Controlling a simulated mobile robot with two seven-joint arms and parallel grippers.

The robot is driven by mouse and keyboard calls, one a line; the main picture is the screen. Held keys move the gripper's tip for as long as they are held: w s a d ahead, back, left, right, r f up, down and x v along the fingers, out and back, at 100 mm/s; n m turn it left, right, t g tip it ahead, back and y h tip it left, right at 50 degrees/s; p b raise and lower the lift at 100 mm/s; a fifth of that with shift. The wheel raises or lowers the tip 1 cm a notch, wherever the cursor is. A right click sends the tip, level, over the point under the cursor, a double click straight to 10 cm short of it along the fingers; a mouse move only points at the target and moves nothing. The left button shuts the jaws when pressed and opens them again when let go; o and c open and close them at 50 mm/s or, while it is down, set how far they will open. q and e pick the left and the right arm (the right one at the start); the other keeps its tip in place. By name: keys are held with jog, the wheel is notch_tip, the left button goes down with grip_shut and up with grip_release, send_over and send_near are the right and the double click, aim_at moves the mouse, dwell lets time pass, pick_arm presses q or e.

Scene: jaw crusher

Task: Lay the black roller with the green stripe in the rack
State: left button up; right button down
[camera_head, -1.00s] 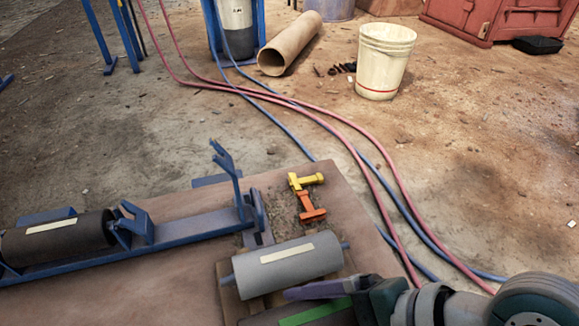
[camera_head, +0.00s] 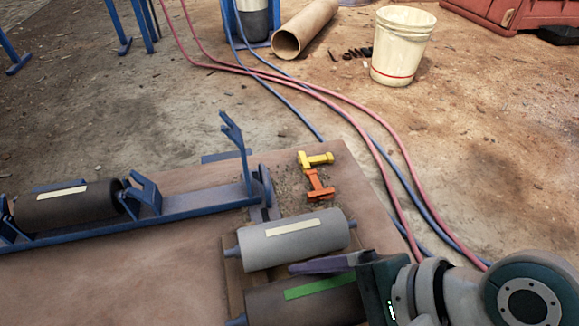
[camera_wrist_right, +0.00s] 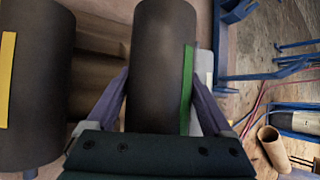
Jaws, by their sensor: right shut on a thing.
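The black roller with the green stripe (camera_head: 300,304) lies at the bottom of the head view, beside a grey roller (camera_head: 292,243). My right gripper (camera_wrist_right: 162,95) is shut on it, with one purple finger on each side of its body in the wrist view. I cannot tell whether it is clear of the wooden support (camera_head: 233,277). The blue rack (camera_head: 190,209) stands at the left, with a black roller with a cream stripe (camera_head: 70,204) in its left part. Its right part, between a bracket and a tall upright (camera_head: 240,155), is empty. My left gripper is out of view.
A yellow piece (camera_head: 315,160) and an orange piece (camera_head: 319,186) lie behind the grey roller. A yellow-striped dark roller (camera_wrist_right: 38,85) lies left of my gripper in the wrist view. Red and blue hoses cross the floor; a bucket (camera_head: 402,45) stands beyond.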

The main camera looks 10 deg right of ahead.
aim_at(314, 310)
jog(key=shift+f+b, duration=1.1)
jog(key=shift+f, duration=0.65)
jog(key=shift+p, duration=0.45)
dwell(0.7)
jog(key=shift+f+b, duration=0.3)
jog(key=shift+f, duration=0.35)
jog(key=shift+f+b, duration=0.45)
jog(key=shift+f, duration=0.2)
grip_release()
jog(key=shift+w, duration=0.1)
